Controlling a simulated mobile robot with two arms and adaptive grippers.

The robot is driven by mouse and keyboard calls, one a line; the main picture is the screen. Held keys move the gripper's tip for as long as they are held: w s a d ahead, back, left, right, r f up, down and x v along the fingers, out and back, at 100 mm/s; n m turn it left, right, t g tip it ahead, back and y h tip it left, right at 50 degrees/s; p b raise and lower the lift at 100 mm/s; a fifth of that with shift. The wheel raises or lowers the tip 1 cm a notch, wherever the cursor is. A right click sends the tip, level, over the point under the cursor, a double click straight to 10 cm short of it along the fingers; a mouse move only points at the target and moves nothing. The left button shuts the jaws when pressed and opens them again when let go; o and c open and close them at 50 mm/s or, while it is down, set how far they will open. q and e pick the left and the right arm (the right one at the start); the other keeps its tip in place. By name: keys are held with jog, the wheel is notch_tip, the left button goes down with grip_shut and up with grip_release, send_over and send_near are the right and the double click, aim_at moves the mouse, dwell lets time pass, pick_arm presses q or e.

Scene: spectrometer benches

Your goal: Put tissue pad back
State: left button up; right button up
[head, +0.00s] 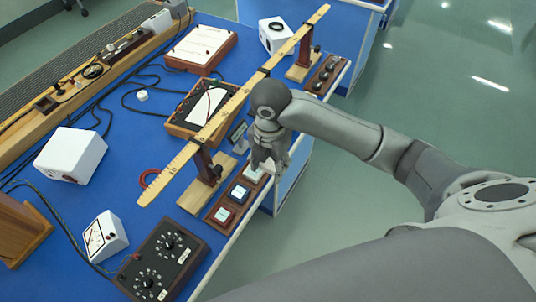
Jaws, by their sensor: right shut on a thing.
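My right gripper (266,163) points down over the far end of a small dark wooden tray (209,219) at the right edge of the blue bench. It is shut on a pale, flat piece, the tissue pad (254,174), which shows just below and left of the fingers. The fingers hide part of the pad, and I cannot tell whether it touches the tray. My left gripper is not in view.
A long wooden rule (215,120) on wooden stands runs diagonally just left of the right gripper. A meter (190,107), a dark box with dials (160,258) and white boxes (71,155) stand on the bench (150,200). Open floor lies to the right.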

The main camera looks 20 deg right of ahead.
jog(key=w+d+f, duration=0.1)
jog(key=w+f, duration=0.1)
jog(key=w, duration=0.1)
jog(key=w+d+f+p, duration=0.1)
jog(key=w+f, duration=0.2)
jog(key=w, duration=0.1)
jog(key=w+d+f, duration=0.2)
jog(key=w+f, duration=0.1)
jog(key=shift+w+f, duration=0.1)
jog(key=shift+w, duration=0.05)
jog(key=shift+w+d+f+p, duration=0.1)
jog(key=shift+w+f+p, duration=0.15)
jog(key=shift+f+p, duration=0.1)
jog(key=shift+f, duration=1.55)
jog(key=shift+f, duration=0.1)
jog(key=o, duration=0.9)
notch_tip(320, 180, up, 12)
jog(key=shift+r+b, duration=0.15)
jog(key=shift+b, duration=0.45)
